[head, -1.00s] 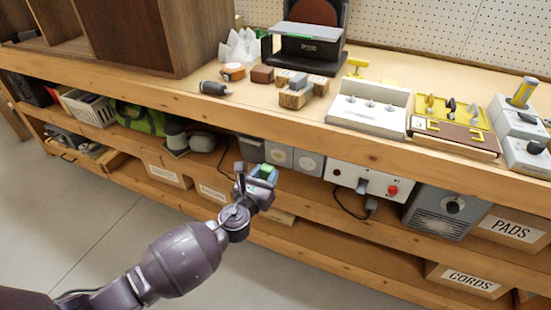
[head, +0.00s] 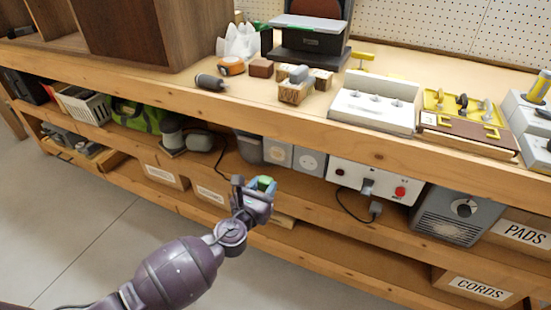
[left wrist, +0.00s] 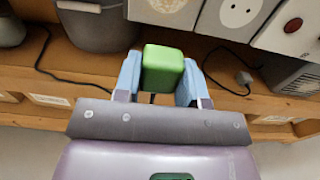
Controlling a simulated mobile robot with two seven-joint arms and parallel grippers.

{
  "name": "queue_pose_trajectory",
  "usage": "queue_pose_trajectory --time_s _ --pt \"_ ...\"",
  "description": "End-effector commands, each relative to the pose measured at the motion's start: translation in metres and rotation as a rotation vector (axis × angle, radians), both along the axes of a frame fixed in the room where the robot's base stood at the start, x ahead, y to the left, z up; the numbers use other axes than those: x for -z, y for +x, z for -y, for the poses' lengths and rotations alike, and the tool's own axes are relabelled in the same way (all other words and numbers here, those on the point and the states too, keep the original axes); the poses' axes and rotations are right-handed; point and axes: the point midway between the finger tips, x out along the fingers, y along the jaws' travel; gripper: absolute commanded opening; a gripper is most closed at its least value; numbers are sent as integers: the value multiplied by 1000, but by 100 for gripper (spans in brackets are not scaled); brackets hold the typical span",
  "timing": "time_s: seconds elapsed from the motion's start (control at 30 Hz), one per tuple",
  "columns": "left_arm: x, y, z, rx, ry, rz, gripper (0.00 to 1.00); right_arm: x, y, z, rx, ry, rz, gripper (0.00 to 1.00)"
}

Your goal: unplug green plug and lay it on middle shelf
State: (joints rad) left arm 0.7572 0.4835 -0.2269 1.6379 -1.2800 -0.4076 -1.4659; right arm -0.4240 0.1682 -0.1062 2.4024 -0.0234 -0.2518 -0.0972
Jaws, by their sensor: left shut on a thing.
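The green plug (left wrist: 163,69) is a rounded green block between the pale blue fingers of my left gripper (left wrist: 160,82) in the left wrist view. In the head view, the green plug (head: 265,183) shows at the tip of my left gripper (head: 259,188), in front of the middle shelf (head: 213,173). The plug looks apart from the grey wall-type outlets (head: 309,160), which stand on that shelf behind it. Its pins are hidden. A short dark part shows below the plug between the fingers. My right gripper is in neither view.
A grey bin (left wrist: 92,25) stands left of the outlets, and a white panel with a red button (head: 400,191) stands right. Dark cords (left wrist: 45,62) lie on the shelf. The bench top (head: 225,105) overhangs it. Bare shelf shows left of the gripper.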

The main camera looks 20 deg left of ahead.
Motion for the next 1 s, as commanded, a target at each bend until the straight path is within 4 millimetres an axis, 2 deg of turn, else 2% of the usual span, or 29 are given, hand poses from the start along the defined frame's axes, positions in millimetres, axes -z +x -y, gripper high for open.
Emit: queue_pose_trajectory --time_s 0.03,0.57,1.0 --pt "6 -1 0 0 0 -4 0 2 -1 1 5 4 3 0" --pt "32 -1 0 1 0 -4 0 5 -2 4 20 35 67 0" --pt "52 -1 0 0 0 -3 0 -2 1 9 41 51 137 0"
